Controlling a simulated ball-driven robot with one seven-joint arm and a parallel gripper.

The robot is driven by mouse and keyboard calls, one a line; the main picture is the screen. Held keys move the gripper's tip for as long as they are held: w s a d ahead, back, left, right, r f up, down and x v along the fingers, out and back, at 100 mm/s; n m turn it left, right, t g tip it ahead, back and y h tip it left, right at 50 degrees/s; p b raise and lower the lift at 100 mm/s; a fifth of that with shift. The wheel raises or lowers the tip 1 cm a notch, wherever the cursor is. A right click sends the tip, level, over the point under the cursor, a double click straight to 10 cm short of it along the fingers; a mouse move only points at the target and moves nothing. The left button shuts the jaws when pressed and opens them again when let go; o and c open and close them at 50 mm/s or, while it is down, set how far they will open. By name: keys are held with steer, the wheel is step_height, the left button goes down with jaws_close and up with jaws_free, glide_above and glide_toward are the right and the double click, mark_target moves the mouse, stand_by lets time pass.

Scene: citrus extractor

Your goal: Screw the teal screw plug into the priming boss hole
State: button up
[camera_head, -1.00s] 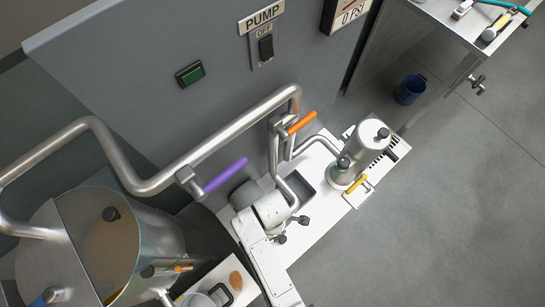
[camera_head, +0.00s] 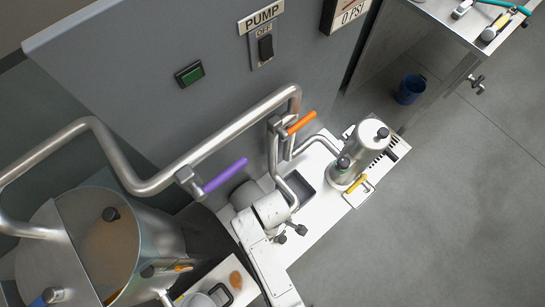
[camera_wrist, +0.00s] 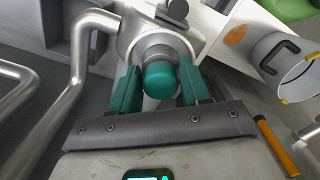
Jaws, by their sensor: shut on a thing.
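In the wrist view the teal screw plug (camera_wrist: 160,79) shows its rounded end between the two teal fingers of my gripper (camera_wrist: 161,88). My gripper is shut on it. Behind the plug is a round metallic boss (camera_wrist: 160,44) set in a pale housing, and the plug lines up with it. The plug covers the hole and any thread, so I cannot tell how deep it sits. In the head view the white end of my arm is over the white bench, and the plug cannot be made out there.
In the head view a bent steel pipe (camera_head: 229,138) with a purple lever (camera_head: 225,175) and an orange lever (camera_head: 301,123) runs close by. A steel cylinder (camera_head: 361,147) stands at right, a large tank (camera_head: 150,245) at left.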

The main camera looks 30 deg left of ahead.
steer(key=shift+m, duration=0.9)
steer(key=shift+s, duration=0.1)
steer(key=shift+m, duration=0.8)
steer(key=o, duration=0.5)
steer(key=shift+n, duration=0.9)
steer(key=shift+n, duration=0.8)
